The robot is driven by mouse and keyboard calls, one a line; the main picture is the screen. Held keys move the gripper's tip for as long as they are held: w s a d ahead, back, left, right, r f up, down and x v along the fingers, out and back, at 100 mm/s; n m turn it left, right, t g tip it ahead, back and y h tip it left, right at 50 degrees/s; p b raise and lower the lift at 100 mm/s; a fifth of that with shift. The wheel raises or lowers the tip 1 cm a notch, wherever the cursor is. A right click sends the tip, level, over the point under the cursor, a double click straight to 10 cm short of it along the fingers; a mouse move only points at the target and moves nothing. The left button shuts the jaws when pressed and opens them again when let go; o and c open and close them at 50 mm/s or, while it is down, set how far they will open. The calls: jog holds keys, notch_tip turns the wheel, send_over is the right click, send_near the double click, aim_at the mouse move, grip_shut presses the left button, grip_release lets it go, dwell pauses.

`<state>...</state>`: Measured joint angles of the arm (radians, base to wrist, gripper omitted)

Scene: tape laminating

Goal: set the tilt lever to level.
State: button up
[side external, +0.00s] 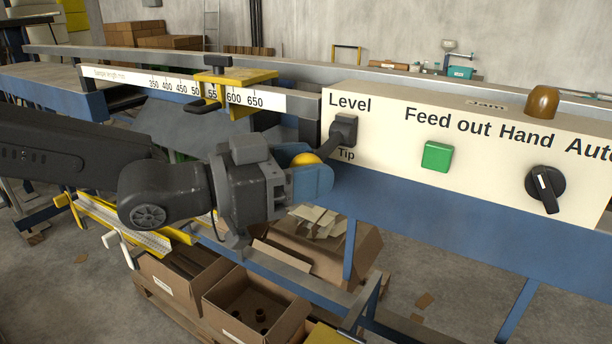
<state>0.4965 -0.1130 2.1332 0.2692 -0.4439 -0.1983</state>
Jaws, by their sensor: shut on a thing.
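The tilt lever (343,130) is on the cream control panel, between the printed words "Level" above and "Tip" below. Its dark shaft slants down and to the left from a black mount, on the Tip side. A yellow ball knob (305,159) is at its end. My gripper (312,176) has blue fingers and comes in from the left. It is shut on the yellow knob, and its fingers partly hide the knob.
The cream panel (395,120) also carries a green button (437,156), a black rotary switch (545,188) and an amber lamp (542,101). A ruler rail (275,103) with a yellow sliding stop (236,77) runs behind my arm. Open cardboard boxes (258,300) stand below.

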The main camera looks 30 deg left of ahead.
aim_at(308, 155)
jog(key=r, duration=0.3)
jog(key=shift+s+d+r, duration=0.1)
jog(key=shift+d+r, duration=0.15)
jog(key=shift+r, duration=0.5)
jog(key=shift+w+r, duration=0.45)
jog(key=shift+r, duration=0.15)
jog(key=o, duration=1.2)
jog(key=shift+f, duration=0.1)
jog(key=v, duration=1.3)
jog(key=shift+s+a, duration=0.2)
jog(key=shift+a, duration=0.1)
jog(key=shift+f, duration=0.1)
